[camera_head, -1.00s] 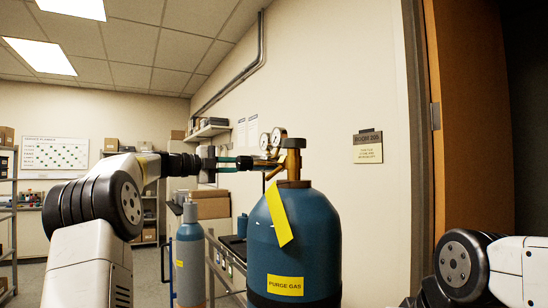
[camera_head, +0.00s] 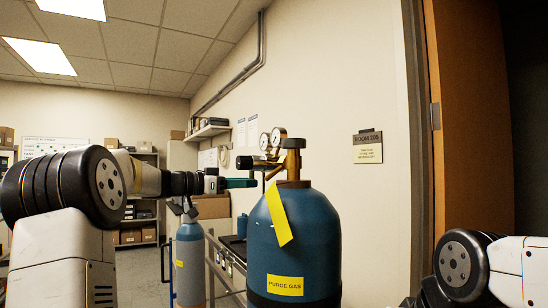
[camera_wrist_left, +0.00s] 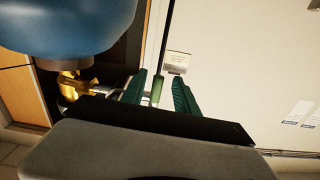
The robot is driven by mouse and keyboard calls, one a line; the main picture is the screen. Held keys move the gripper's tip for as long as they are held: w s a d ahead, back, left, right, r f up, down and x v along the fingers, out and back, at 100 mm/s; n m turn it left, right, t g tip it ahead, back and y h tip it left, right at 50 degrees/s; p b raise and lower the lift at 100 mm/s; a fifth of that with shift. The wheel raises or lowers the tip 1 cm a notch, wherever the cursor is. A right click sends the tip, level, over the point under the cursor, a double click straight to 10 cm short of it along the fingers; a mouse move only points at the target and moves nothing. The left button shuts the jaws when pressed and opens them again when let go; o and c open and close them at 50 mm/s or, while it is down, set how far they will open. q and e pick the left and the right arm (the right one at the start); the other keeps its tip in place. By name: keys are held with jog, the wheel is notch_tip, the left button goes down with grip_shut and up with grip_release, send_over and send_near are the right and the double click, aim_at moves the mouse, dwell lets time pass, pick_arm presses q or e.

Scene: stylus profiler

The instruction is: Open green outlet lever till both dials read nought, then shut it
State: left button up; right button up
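A blue purge gas cylinder (camera_head: 305,240) stands upright in the head view. A brass regulator (camera_head: 293,160) with two round dials (camera_head: 264,141) (camera_head: 279,136) sits on top; their needles are too small to read. My left gripper (camera_head: 250,183) is just left of the cylinder, below the regulator's black knob (camera_head: 244,162). In the left wrist view my two dark green fingers (camera_wrist_left: 160,96) stand apart. The green lever (camera_wrist_left: 157,90) shows between them, with gaps at its sides. The brass fitting (camera_wrist_left: 76,86) lies to its left. The lever is not clear in the head view. My right gripper is out of view.
A smaller grey-blue cylinder (camera_head: 189,262) stands behind, left of the purge gas cylinder. A yellow tag (camera_head: 278,213) hangs on the big cylinder's front. A wall sign (camera_head: 367,147) and an orange-brown door (camera_head: 470,120) are to the right.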

pick_arm(q)
jog(key=v, duration=0.7)
dwell(0.5)
jog(key=v, duration=0.7)
jog(key=shift+s+a, duration=0.25)
jog(key=shift+a, duration=0.1)
